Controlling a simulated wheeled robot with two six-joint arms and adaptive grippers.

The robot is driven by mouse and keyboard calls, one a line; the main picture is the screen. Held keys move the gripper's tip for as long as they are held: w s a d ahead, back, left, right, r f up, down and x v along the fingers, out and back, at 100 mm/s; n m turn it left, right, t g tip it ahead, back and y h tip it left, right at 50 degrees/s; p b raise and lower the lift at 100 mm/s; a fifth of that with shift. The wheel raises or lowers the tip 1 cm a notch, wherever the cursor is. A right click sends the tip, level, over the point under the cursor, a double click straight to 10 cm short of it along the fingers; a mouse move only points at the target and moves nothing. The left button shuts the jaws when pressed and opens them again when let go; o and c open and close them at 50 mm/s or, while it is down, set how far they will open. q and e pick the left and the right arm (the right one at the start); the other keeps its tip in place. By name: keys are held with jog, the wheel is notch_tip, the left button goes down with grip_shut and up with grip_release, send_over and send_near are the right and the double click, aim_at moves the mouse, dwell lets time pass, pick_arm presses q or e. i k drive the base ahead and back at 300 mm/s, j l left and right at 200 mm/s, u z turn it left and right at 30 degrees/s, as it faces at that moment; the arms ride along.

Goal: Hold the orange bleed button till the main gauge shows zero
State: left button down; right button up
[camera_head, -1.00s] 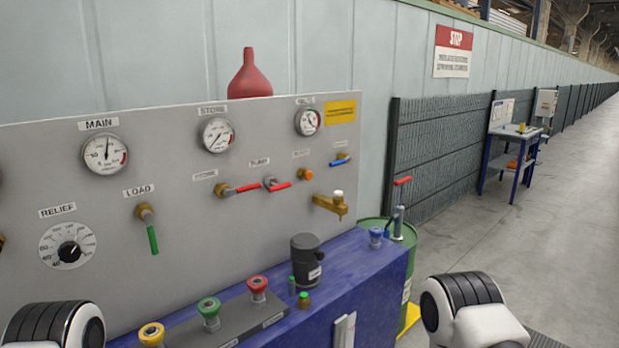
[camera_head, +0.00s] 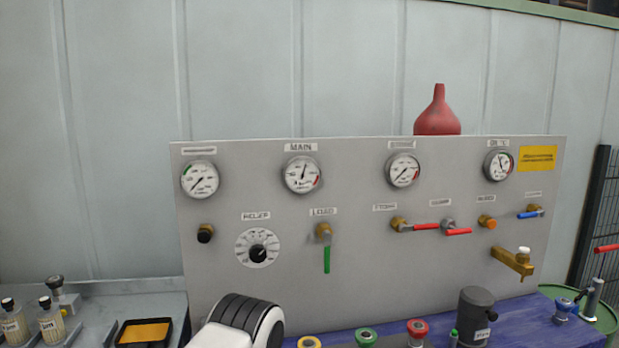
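The orange bleed button (camera_head: 487,222) sits on the right part of the grey panel (camera_head: 370,280), under a small label. Nothing touches it. The main gauge (camera_head: 303,174) is a round white dial at the upper middle-left of the panel. Its needle points roughly upward, slightly right, and the figures are too small to read. No gripper is in view. Only a white and black part of one of my arms shows at the bottom, left of centre.
Nearby on the panel are red-handled valves (camera_head: 424,226), a blue-handled valve (camera_head: 529,213) and a brass tap (camera_head: 513,261). A red funnel (camera_head: 437,112) rises behind the panel.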

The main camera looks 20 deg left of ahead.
aim_at(491, 223)
jog(key=i+l+u, duration=0.1)
jog(key=u, duration=0.7)
jog(key=i+l+u, duration=0.15)
jog(key=l+u, duration=0.25)
jog(key=l, duration=0.65)
jog(key=l+u, duration=0.4)
jog(key=l, duration=1.1)
